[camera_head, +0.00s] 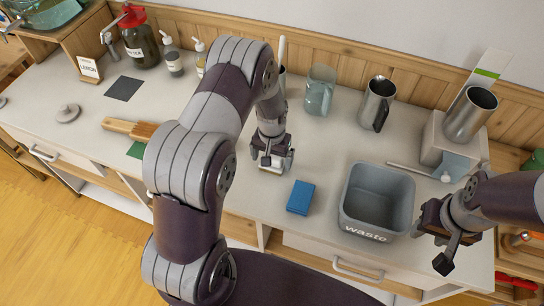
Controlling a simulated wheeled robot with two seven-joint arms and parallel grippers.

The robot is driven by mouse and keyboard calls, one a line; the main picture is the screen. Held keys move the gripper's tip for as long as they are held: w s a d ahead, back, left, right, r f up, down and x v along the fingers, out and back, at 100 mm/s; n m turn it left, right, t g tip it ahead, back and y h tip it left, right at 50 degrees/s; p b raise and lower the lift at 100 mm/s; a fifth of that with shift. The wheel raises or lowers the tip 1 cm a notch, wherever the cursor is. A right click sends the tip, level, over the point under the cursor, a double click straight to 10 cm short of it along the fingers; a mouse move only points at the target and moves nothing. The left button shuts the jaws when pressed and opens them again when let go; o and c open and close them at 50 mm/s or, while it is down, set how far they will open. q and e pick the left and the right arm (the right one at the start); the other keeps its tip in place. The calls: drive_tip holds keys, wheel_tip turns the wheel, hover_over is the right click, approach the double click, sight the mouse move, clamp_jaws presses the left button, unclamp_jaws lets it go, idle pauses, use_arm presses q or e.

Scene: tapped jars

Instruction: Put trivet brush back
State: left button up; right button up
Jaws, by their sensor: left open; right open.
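A wooden brush (122,127) with a light handle lies on the counter at the left. Its right end is partly hidden by my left arm. A green patch (136,150) shows just in front of it, also partly covered by the arm. A dark square mat (124,88) lies flat and bare behind the brush. I cannot tell which of these is the trivet. My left gripper (272,164) points down over the middle counter, open, well right of the brush. A pale edge shows at its tips; I cannot tell what it is. My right gripper (441,245) is open, right of the waste bin.
A blue block (300,197) and a grey waste bin (347,219) stand front right of my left gripper. A glass jug (320,92) and steel pitcher (377,104) stand behind. A red-topped jar (140,45) stands back left. A round lid (68,113) lies left of the brush.

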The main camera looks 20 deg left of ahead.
use_arm(q)
wheel_tip(320, 180, up, 12)
drive_tip(key=b, duration=0.2)
drive_tip(key=s+d+r, duration=0.1)
drive_tip(key=s+r, duration=0.1)
drive_tip(key=s, duration=0.5)
drive_tip(key=s+d+r+t, duration=0.1)
drive_tip(key=s+d+r, duration=0.1)
drive_tip(key=s, duration=0.6)
drive_tip(key=shift+d+r+m, duration=0.2)
drive_tip(key=shift+r+m, duration=0.2)
drive_tip(key=shift+r, duration=0.1)
drive_tip(key=shift+s, duration=0.15)
